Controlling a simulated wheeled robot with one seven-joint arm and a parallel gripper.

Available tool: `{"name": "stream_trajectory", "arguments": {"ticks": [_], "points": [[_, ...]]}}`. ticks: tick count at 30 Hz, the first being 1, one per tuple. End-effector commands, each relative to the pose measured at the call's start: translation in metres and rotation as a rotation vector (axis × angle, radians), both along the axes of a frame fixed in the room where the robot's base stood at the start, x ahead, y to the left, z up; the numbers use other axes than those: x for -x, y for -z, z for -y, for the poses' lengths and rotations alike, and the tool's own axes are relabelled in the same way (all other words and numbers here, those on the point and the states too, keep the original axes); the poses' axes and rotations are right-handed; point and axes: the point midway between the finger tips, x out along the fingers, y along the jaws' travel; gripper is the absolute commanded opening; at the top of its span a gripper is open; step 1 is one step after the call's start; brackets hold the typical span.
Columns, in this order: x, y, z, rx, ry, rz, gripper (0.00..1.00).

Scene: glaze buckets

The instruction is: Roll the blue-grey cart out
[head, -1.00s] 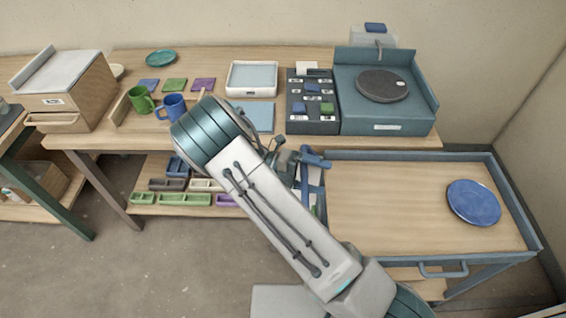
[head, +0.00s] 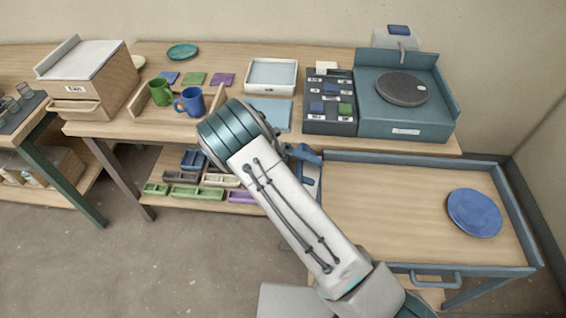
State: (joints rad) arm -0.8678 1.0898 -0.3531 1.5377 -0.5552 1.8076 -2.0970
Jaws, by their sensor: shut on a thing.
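The blue-grey cart (head: 400,264) stands at the right, just in front of the long bench. It has a pale wooden top, raised blue-grey rims and a handle (head: 436,279) on its front side. A round blue plate (head: 474,212) lies on its top at the right. My gripper (head: 304,155) is at the cart's back left corner, largely hidden behind my own arm. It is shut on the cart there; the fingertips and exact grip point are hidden.
The long bench (head: 225,118) behind carries mugs (head: 190,101), a white tray (head: 271,76), a dark sorter box (head: 331,103) and a blue-grey wheel unit (head: 408,125). A side table (head: 20,135) stands left. A wall closes the right. Grey floor (head: 150,265) is open at front left.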

Motion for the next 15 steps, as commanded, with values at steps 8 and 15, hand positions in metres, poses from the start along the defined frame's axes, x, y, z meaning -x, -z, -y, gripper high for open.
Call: {"name": "stream_trajectory", "arguments": {"ticks": [8, 15], "points": [[-0.011, -0.002, -0.018, 0.005, -0.004, 0.016, 0.56], [-0.018, 0.001, -0.033, 0.005, -0.004, 0.016, 0.5]]}}
